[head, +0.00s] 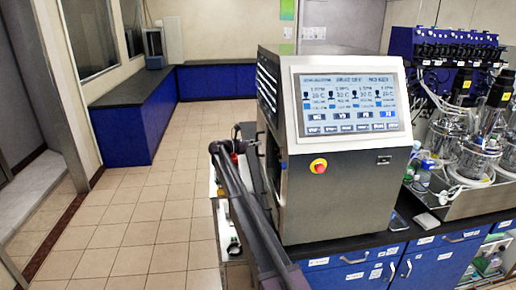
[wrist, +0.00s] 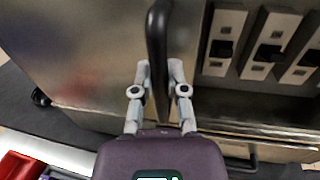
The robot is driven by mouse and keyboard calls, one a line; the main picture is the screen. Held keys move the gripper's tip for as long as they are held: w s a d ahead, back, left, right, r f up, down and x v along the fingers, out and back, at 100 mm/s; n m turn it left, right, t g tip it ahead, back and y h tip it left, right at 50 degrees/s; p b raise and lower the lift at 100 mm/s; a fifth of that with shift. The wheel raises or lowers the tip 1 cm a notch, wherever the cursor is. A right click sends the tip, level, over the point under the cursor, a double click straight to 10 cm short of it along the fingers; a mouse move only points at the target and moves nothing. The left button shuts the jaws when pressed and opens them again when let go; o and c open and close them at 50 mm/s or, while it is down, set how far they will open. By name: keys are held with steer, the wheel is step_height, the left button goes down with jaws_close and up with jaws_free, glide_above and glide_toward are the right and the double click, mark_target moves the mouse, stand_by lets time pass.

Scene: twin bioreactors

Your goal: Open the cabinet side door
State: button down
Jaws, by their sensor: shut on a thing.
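The grey metal cabinet (head: 345,200) stands on the dark bench, with a lit touch screen on its front. Its side door is on the left side, seen very obliquely in the head view; in the wrist view the door is a bare metal panel (wrist: 85,60). A black bar handle (wrist: 157,35) runs along the panel. My gripper (wrist: 159,75) has its two grey fingers on either side of the handle, shut on it. In the head view my gripper (head: 252,146) is small beside the cabinet's left side. I cannot tell whether the door stands ajar.
White modules with black knobs (wrist: 268,45) sit right of the handle. A red emergency button (head: 318,166) is on the cabinet front. Glass vessels with tubing (head: 478,150) stand to the right. A red bin (wrist: 20,167) shows at lower left. Tiled floor (head: 150,215) left is clear.

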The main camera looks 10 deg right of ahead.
stand_by(0.3)
steer(key=c, duration=0.6)
jaws_free()
steer(key=shift+c, duration=0.2)
steer(key=s+a, duration=0.2)
steer(key=a, duration=0.9)
steer(key=shift+s+a, duration=0.15)
steer(key=shift+a, duration=0.25)
